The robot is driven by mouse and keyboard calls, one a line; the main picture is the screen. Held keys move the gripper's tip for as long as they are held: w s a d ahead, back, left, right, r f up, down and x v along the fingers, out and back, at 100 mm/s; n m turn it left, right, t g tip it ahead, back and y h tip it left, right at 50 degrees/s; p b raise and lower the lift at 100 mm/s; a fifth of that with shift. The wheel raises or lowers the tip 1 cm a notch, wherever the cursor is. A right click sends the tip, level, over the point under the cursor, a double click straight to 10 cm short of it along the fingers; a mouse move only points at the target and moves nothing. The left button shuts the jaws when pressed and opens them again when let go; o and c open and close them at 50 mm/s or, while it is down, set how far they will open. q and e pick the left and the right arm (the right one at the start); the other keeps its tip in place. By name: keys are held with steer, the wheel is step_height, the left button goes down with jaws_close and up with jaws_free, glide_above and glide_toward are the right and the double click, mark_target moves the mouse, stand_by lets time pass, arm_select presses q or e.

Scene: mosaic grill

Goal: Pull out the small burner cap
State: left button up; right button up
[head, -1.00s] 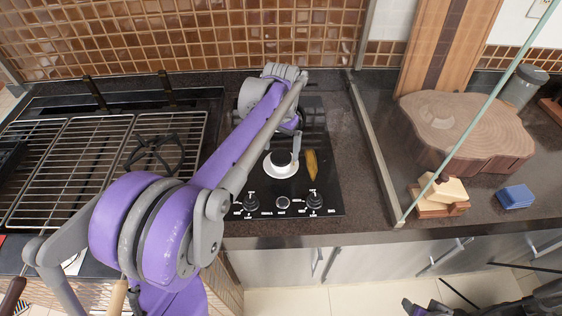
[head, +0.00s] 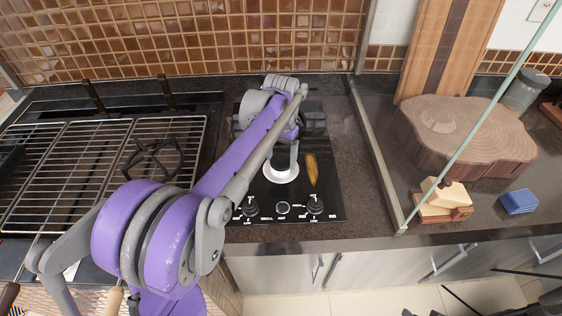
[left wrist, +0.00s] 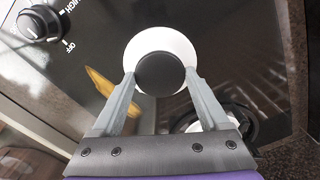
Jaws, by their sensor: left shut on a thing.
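The small burner cap (left wrist: 160,73) is a round black disc, seen in the left wrist view between my two fingertips. My left gripper (left wrist: 159,78) is shut on it. Behind the cap is the white round burner base (left wrist: 139,44), which also shows in the head view (head: 281,172) on the black cooktop (head: 265,192). In the head view my left gripper (head: 293,155) points down over this base. I cannot make out the cap there; my arm and gripper cover part of that spot. My right gripper is not in view.
Control knobs (head: 315,205) line the cooktop's front edge. A long amber thing (head: 312,169) lies right of the burner. A wire grill rack (head: 65,165) is at left. A wooden slab (head: 465,130), small wooden blocks (head: 443,201) and a blue block (head: 518,201) are at right.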

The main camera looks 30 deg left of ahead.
mark_target(281, 161)
arm_select(q)
jaws_close()
steer(key=shift+r+p, duration=0.45)
steer(key=shift+r, duration=0.3)
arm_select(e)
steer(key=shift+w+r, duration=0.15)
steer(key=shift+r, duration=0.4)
arm_select(q)
steer(key=shift+r+p, duration=0.85)
steer(key=shift+r, duration=0.6)
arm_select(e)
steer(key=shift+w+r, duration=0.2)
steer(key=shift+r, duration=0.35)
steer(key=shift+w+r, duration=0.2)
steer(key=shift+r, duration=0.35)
arm_select(q)
steer(key=shift+d, duration=0.1)
